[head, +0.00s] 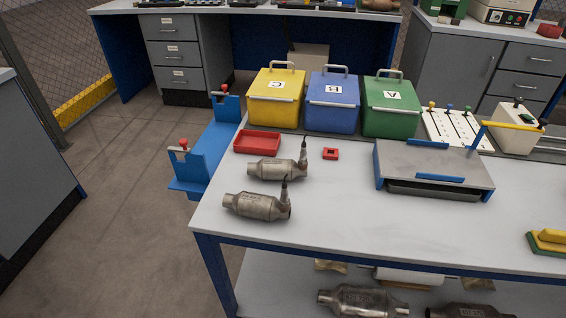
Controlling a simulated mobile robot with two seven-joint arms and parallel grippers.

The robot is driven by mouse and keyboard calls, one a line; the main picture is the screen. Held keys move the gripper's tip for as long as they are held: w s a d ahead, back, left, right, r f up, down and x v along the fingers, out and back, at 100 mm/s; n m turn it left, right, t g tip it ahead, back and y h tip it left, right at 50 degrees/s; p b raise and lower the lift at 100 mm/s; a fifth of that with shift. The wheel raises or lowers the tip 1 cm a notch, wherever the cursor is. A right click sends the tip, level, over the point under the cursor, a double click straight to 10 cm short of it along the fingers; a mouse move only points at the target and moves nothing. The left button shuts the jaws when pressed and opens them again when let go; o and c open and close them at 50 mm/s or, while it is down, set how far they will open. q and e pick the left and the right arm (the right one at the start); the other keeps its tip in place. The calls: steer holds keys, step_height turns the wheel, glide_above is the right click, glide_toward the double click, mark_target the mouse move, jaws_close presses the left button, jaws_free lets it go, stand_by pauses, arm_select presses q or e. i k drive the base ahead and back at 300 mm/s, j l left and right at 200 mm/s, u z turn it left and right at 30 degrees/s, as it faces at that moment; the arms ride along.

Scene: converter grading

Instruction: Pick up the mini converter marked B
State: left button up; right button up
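Two small metal catalytic converters with upright sensor stems lie on the near left of the light table (350,225). The front converter (252,206) lies close to the table's left front edge. The back converter (272,169) lies just behind it, with a small gap between the bodies. Faint markings show on their bodies, but I cannot read them for certain, so I cannot tell which is marked B. Neither of my grippers is in view.
A red tray (257,142) and a small red block (330,154) lie behind the converters. Yellow, blue (333,102) and green lidded bins stand behind. A grey plate fixture (433,166) stands right. More converters (362,301) lie on the lower shelf. The table's front middle is clear.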

mark_target(270, 169)
steer(key=i+l+z, duration=0.1)
steer(key=l+z, duration=0.3)
steer(key=i+l+z, duration=0.2)
steer(key=l+z, duration=0.2)
